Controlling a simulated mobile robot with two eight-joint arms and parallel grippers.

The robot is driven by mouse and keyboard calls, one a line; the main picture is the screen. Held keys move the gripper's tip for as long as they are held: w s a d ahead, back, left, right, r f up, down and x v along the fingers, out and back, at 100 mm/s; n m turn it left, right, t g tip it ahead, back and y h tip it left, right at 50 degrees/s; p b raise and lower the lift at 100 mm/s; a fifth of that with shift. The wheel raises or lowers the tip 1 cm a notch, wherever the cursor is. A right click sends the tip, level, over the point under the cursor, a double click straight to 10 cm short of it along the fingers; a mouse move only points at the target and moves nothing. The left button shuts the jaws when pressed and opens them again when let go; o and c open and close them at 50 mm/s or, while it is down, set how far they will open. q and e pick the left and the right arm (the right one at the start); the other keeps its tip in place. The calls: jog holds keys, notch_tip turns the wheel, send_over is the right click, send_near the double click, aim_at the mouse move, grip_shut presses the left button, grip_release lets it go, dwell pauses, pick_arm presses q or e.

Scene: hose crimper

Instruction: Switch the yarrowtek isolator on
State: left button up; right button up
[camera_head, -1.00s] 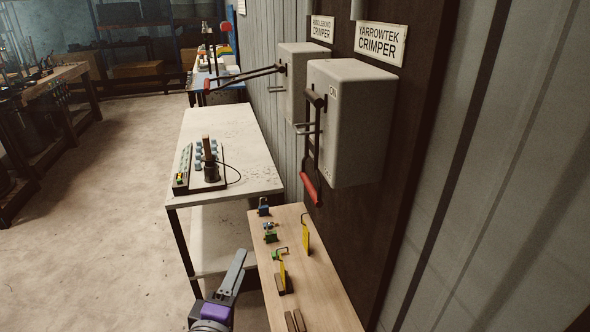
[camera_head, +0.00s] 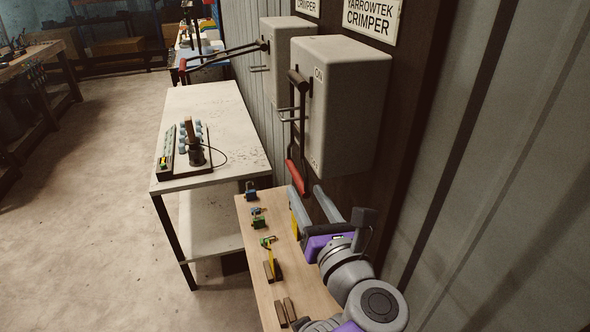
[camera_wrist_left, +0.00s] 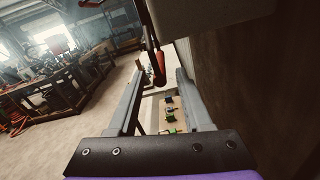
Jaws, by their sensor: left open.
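The yarrowtek isolator is a grey wall box (camera_head: 345,105) under the "YARROWTEK CRIMPER" sign (camera_head: 373,17). "ON" is marked near the top of its side. Its dark lever hangs downward and ends in a red grip (camera_head: 297,178). My left gripper (camera_head: 306,189) is open, just below and beside the red grip in the head view. In the left wrist view the red grip (camera_wrist_left: 159,68) appears between the two open fingers (camera_wrist_left: 160,80); whether it touches either finger I cannot tell. My right gripper is not in view.
A second isolator box (camera_head: 286,65) with its lever sticking out is behind. A wooden bench (camera_head: 262,290) with padlocks and yellow tags lies below my gripper. A white table (camera_head: 225,115) with a control panel (camera_head: 185,150) stands beyond. Open floor is on the left.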

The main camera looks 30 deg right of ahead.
aim_at(290, 163)
pick_arm(q)
jog(key=p+x, duration=0.1)
jog(key=x, duration=0.6)
jog(key=shift+w+d, duration=0.1)
jog(key=shift+w, duration=0.05)
grip_shut()
dwell(1.2)
